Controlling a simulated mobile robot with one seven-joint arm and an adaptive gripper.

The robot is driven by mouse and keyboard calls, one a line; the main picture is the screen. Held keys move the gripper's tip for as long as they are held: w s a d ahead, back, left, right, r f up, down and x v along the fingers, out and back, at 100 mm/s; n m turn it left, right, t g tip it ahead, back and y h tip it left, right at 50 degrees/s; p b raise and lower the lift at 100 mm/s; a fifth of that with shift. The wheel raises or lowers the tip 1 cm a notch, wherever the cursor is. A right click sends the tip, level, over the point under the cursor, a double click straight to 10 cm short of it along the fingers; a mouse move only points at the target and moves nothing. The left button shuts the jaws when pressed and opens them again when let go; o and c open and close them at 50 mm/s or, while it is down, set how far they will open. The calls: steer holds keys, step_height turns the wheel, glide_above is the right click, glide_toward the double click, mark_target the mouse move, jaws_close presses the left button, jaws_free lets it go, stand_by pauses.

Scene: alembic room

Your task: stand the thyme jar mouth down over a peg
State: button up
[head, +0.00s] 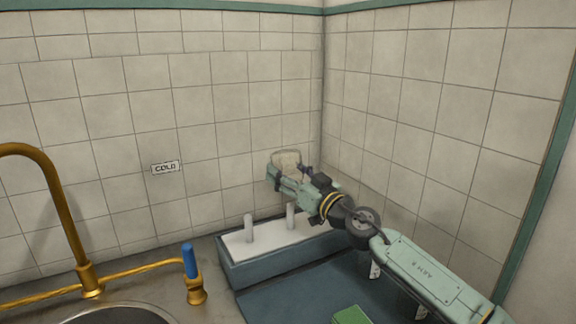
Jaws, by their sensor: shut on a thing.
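A pale, cloudy jar (287,158) is held above the pegs, against the tiled corner in the head view. My gripper (280,173) is shut on it, and the fingers cover its lower part. No label can be read, so I cannot tell that it is thyme, nor where its mouth points. Two upright white pegs stand below, a left peg (249,228) and a right peg (291,216). They rise from the white top of a blue-grey block (240,275). The jar appears above the right peg and apart from it; I cannot tell whether they line up in depth.
A brass tap (62,205) with a blue handle (190,260) and a sink (115,316) are at the left. A green block (351,315) lies at the front, on the dark blue surface (300,290). Tiled walls close in behind and right. A "COLD" sign (166,168) hangs left.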

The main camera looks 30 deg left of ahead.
mark_target(293, 213)
steer(key=shift+f+b, duration=1.95)
steer(key=shift+f, duration=3.35)
steer(key=o, duration=1.5)
